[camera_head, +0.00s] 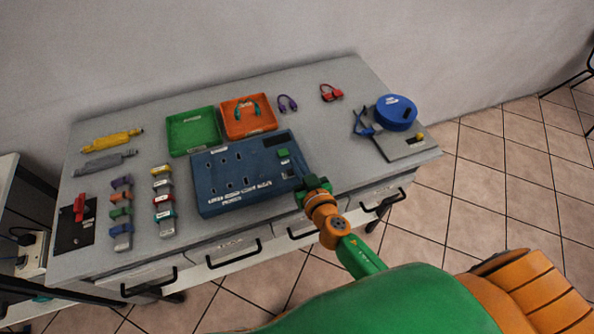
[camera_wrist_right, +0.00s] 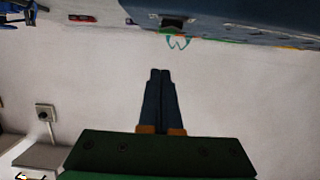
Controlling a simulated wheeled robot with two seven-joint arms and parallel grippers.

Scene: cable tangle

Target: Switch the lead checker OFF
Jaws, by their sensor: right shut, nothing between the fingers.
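The lead checker looks to be the blue box (camera_head: 215,190) with several sockets, white labels, a dark window (camera_head: 276,140) and a small green part (camera_head: 283,152) near its right end. I cannot read whether it is on or off. My right gripper (camera_head: 296,158) is at the box's right end, its dark blue fingers close to the green part. Whether they touch the box is unclear. In the right wrist view the fingers (camera_wrist_right: 159,72) are together and empty, and the box (camera_wrist_right: 245,22) shows along the top. My left gripper is out of view.
A green tray (camera_head: 191,148) and an orange tray (camera_head: 232,132) with a looped lead stand behind the box. A blue reel (camera_head: 396,110) on a grey board is at the right. Coloured blocks (camera_head: 163,200) and a black plate (camera_head: 75,242) are at the left.

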